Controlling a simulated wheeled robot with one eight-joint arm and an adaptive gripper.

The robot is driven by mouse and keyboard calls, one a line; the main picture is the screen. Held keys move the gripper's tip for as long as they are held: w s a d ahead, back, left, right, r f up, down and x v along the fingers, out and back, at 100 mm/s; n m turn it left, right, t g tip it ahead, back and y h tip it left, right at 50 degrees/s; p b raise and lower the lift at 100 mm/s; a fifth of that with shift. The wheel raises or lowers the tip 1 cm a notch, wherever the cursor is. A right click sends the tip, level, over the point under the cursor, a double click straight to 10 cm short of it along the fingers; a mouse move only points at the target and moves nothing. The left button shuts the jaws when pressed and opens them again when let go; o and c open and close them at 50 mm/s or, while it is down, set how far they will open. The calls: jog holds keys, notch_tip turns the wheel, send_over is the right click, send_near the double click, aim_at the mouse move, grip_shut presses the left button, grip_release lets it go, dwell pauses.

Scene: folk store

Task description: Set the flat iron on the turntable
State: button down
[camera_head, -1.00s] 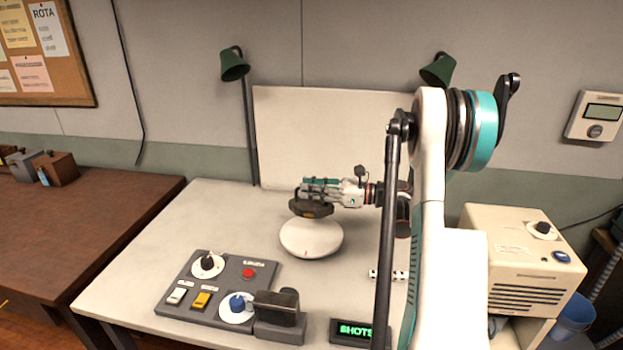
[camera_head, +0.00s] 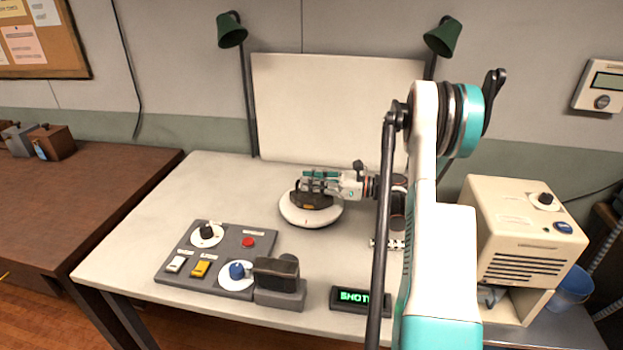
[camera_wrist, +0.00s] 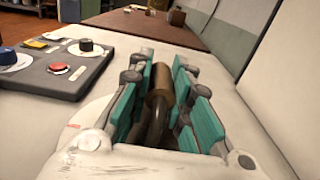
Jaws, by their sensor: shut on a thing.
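The flat iron (camera_head: 311,200) is dark, with a brown handle (camera_wrist: 158,88) that shows in the wrist view. My gripper (camera_head: 322,183) is shut on it; in the wrist view its teal fingers (camera_wrist: 160,105) stand on both sides of the handle. The turntable (camera_head: 309,216) is a round white disc on the white table. The iron is over the turntable, at or very near its top; I cannot tell whether it touches. My gripper hides part of the iron and of the disc.
A grey control panel (camera_head: 221,256) with knobs and buttons lies front left of the turntable. A dark block (camera_head: 277,272) and a lit display (camera_head: 358,298) stand at the front edge. A white backdrop (camera_head: 330,105) rises behind. A cream box (camera_head: 523,228) stands right.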

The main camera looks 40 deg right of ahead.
jog(key=c, duration=1.9)
grip_release()
jog(key=shift+f, duration=0.1)
jog(key=o, duration=0.4)
jog(key=shift+o, duration=0.2)
jog(key=shift+r, duration=0.2)
jog(key=shift+s+d, duration=0.25)
jog(key=shift+s, duration=0.05)
jog(key=p+v, duration=0.2)
jog(key=v, duration=0.9)
jog(key=shift+s+p, duration=0.15)
jog(key=shift+p, duration=0.2)
jog(key=shift+d, duration=0.1)
